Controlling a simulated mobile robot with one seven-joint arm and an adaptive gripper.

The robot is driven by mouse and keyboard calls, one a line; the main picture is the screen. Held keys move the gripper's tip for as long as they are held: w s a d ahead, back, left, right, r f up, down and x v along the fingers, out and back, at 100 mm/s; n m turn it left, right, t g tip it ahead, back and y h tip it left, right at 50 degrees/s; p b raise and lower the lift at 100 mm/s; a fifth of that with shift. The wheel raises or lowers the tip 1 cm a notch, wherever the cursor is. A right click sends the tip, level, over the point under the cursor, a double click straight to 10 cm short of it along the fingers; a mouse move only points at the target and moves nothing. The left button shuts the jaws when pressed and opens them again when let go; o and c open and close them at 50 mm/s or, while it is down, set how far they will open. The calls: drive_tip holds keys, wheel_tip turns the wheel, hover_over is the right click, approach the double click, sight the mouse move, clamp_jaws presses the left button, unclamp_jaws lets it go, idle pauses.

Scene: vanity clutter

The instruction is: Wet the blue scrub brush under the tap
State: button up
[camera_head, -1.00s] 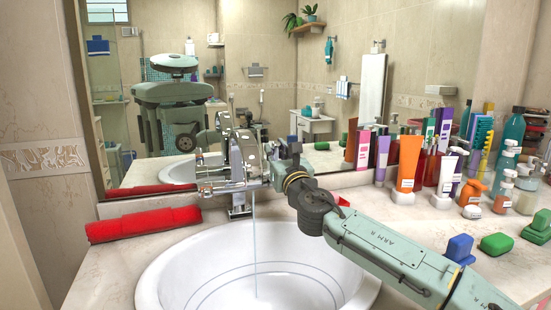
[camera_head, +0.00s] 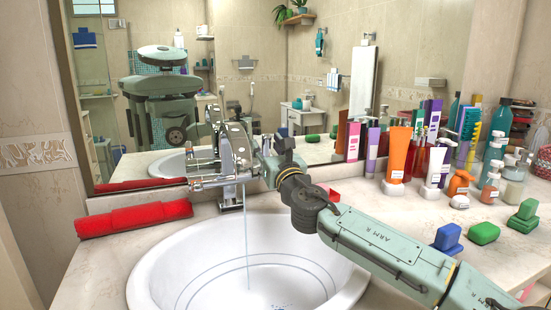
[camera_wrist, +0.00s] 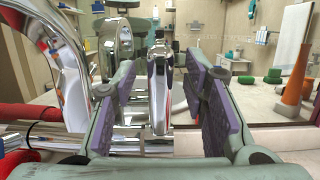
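The blue scrub brush (camera_head: 447,239) stands on the counter right of the basin, beside my forearm; its bristles are too small to make out. The chrome tap (camera_head: 232,165) stands behind the basin (camera_head: 160,290), and a thin stream of water (camera_head: 248,240) falls from it into the basin. My gripper (camera_wrist: 160,75) is at the tap, well away from the brush. In the wrist view its purple-padded fingers are apart, with an upright chrome tap lever (camera_wrist: 159,85) showing between them. I cannot tell whether they touch it. In the head view the fingertips are hard to make out against the chrome.
A rolled red towel (camera_head: 135,219) lies left of the basin. Green blocks (camera_head: 484,233) sit right of the brush. Tubes such as an orange one (camera_head: 398,155), and several bottles, crowd the back right under the mirror (camera_head: 300,80). My forearm spans the basin's right side.

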drive_tip(key=v, duration=1)
drive_tip(key=shift+s, duration=0.25)
